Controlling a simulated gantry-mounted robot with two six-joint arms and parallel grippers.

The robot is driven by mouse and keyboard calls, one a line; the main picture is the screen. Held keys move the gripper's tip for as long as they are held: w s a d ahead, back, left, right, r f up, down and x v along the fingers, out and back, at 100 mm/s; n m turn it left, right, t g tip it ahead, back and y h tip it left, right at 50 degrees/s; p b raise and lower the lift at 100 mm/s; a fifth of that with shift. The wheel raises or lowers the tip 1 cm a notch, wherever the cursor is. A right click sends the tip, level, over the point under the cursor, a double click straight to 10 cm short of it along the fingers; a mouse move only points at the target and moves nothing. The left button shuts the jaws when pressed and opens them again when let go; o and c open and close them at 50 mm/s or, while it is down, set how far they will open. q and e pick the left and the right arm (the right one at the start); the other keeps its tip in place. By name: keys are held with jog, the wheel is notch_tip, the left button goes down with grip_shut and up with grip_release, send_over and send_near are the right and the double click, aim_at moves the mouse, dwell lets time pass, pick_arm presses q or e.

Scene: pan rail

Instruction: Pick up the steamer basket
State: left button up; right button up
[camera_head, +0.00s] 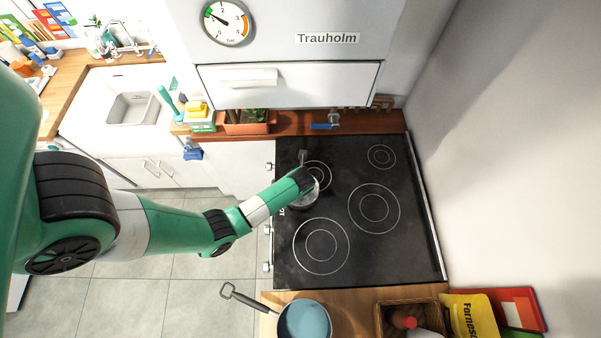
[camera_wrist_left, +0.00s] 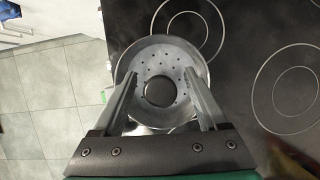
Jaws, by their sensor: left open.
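The steamer basket (camera_wrist_left: 160,60) is a round grey metal piece with small holes and a dark round centre. In the left wrist view it lies between and below the fingers of my left gripper (camera_wrist_left: 160,78), which are apart on either side of it. Whether they touch it I cannot tell. In the head view the left gripper (camera_head: 308,185) is over the left part of the black cooktop (camera_head: 345,260), and its wrist covers much of the basket (camera_head: 305,202). My right gripper is not in view.
A blue pan (camera_head: 305,320) with a dark handle is on the wooden counter in front of the cooktop. A wicker basket (camera_head: 381,322) and a yellow packet (camera_head: 467,318) are to its right. A planter (camera_head: 246,127) stands on the shelf behind. The cooktop's right side is clear.

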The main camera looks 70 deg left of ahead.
pick_arm(q)
jog(key=shift+x, duration=0.85)
jog(key=shift+r, duration=0.1)
grip_shut()
